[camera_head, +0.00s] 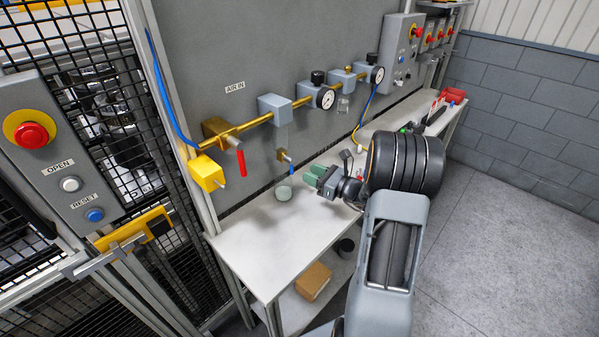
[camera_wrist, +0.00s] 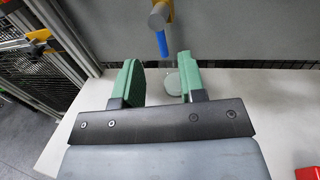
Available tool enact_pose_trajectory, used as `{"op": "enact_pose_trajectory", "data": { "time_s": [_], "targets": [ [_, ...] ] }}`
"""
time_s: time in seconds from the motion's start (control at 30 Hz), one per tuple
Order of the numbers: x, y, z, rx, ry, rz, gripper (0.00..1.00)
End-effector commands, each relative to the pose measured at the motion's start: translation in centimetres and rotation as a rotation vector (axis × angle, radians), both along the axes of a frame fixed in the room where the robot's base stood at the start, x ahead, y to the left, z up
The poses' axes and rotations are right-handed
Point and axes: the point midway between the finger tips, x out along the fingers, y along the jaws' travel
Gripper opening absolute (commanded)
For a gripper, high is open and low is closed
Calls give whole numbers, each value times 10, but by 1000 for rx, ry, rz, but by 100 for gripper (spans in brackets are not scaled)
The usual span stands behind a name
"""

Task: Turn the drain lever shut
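The drain valve is a small brass fitting (camera_head: 283,155) on the grey panel, with a short blue lever (camera_head: 291,170) hanging down from it. In the wrist view the blue lever (camera_wrist: 162,43) points down and tilts slightly, below a grey round end. My gripper (camera_head: 314,175) has green finger pads and sits just right of the lever in the head view. In the wrist view my gripper (camera_wrist: 158,72) is open and empty, and the lever shows ahead, between the fingers' lines and apart from them.
A clear cup (camera_head: 284,190) stands on the white bench (camera_head: 255,245) below the valve. A red lever (camera_head: 241,163) and a yellow box (camera_head: 207,173) are to the left. The brass pipe (camera_head: 257,121) with gauges runs above. The bench front is clear.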

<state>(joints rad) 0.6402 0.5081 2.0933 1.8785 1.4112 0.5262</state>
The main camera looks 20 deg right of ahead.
Motion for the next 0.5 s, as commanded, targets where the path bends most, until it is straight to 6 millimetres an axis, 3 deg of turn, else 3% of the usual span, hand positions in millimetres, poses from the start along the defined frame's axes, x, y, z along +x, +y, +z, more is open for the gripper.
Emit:
{"op": "enact_pose_trajectory", "data": {
  "time_s": [0.2, 0.5],
  "targets": [
    [-33, -22, -2, 1, 0, -2, 37],
    [-55, -36, -2, 1, 1, 2, 37]
  ]
}}
